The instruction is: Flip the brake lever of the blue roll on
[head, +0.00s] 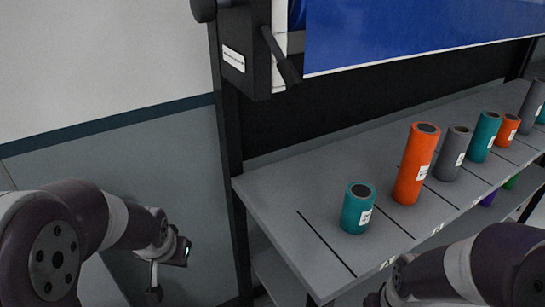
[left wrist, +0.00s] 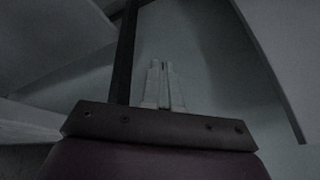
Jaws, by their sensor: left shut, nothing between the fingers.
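The blue roll (head: 420,32) spans the top right of the head view, with its sheet hanging down. A dark lever (head: 281,56) sticks out at a slant from the black end bracket (head: 238,50) at the roll's left end. It looks like the brake lever; I cannot tell its setting. My left gripper (head: 154,292) is low at the left, well below and left of the lever, touching nothing. Its fingers show together and empty in the left wrist view (left wrist: 164,66). My right arm shows at the lower right, but its gripper is outside the frame.
A grey shelf (head: 275,185) below the roll holds a short teal roll (head: 356,212), an orange roll (head: 413,170) and several more upright rolls. A black post (head: 232,150) stands at the shelf's left end. The floor left of it is clear.

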